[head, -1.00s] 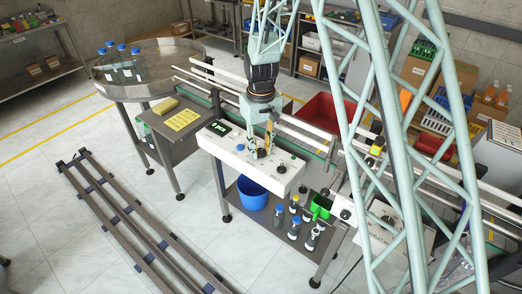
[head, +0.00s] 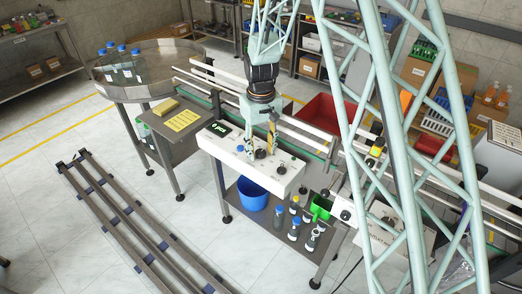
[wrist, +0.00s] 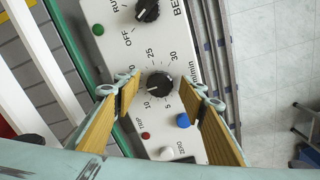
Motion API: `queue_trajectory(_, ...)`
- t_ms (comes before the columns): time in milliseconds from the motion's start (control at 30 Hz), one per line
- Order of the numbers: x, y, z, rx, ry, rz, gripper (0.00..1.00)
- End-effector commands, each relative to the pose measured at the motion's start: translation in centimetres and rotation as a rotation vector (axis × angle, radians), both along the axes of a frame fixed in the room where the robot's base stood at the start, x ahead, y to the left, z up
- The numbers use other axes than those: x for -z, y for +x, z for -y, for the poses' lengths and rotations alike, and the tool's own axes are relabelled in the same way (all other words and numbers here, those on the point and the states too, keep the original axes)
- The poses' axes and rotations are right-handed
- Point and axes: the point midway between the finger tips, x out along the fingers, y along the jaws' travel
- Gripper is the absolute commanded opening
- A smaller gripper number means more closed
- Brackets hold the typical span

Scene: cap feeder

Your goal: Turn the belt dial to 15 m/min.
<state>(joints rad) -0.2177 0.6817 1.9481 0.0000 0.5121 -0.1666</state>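The belt dial (wrist: 159,84) is a black knob on a white panel. In the wrist view it sits between the fingertips of my gripper (wrist: 162,94), with clear gaps on both sides. The gripper is open, with wood-coloured finger pads. Scale figures 5, 10, 25 and 30 show around the dial, with "m/min" beside it. The left finger hides part of the scale near 15 and 20. I cannot tell the pointer's exact setting. In the head view my gripper (head: 262,146) is over the white control box (head: 233,151), hiding the dial there.
Another black knob (wrist: 147,10) with OFF and RUN marks is further up the panel. A green-lit display (head: 219,129) is on the box's left end.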

Motion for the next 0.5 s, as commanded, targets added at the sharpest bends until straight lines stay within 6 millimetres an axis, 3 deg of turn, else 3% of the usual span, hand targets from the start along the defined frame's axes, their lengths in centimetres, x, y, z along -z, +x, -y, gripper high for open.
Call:
queue_trajectory(267,-1.6,0.1,0.0,0.0,0.001,0.002,0.38)
queue_trajectory(500,-4.3,0.1,0.0,0.0,0.001,0.002,0.38)
